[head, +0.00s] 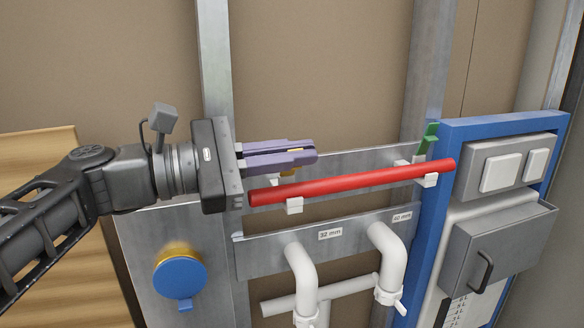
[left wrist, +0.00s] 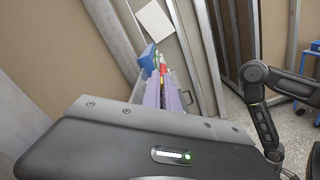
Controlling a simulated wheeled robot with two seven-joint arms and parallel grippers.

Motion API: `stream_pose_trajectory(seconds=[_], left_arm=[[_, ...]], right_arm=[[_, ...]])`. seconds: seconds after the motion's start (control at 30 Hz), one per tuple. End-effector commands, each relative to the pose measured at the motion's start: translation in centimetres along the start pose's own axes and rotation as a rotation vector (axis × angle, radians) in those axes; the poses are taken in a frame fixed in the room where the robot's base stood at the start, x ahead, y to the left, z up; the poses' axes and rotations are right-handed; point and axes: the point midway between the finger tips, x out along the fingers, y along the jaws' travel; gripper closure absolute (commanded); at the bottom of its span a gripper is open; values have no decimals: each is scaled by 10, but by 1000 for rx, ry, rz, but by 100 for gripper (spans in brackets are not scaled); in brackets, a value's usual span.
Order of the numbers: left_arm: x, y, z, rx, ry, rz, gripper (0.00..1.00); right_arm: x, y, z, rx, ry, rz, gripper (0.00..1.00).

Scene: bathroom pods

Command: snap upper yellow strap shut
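The red pipe (head: 350,182) lies slightly tilted across a metal rail, on white holders (head: 294,205). The upper yellow strap (head: 293,150) shows only as small yellow patches between and below my left gripper's purple fingers; the rest is hidden. My left gripper (head: 314,152) is at the strap, over the pipe's left part. Its fingers are close together, and I cannot tell if they pinch the strap. In the left wrist view the fingers (left wrist: 162,94) point at the red pipe (left wrist: 163,67). A green strap (head: 428,139) stands up at the pipe's right end. My right gripper is not visible.
Below are a lower rail (head: 270,256) marked 32 mm and 40 mm, and white bent pipes (head: 304,278). A blue round cap (head: 180,279) sits at lower left. A blue-framed panel (head: 430,210) with a grey box (head: 497,248) stands at right. Metal studs flank the rail.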

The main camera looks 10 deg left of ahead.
Motion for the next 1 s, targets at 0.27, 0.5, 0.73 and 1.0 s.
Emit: stream_pose_trajectory(seconds=[0.27, 0.5, 0.73, 1.0], left_arm=[[0, -20, -8, 263, -4, 0, 100], [0, -31, -14, 489, -4, 1, 100], [0, -40, -19, 699, -4, 0, 100], [0, -45, -25, 878, -2, 0, 100]], right_arm=[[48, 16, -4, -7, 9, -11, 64], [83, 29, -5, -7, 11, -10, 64], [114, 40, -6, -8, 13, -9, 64], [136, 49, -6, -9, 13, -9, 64]])
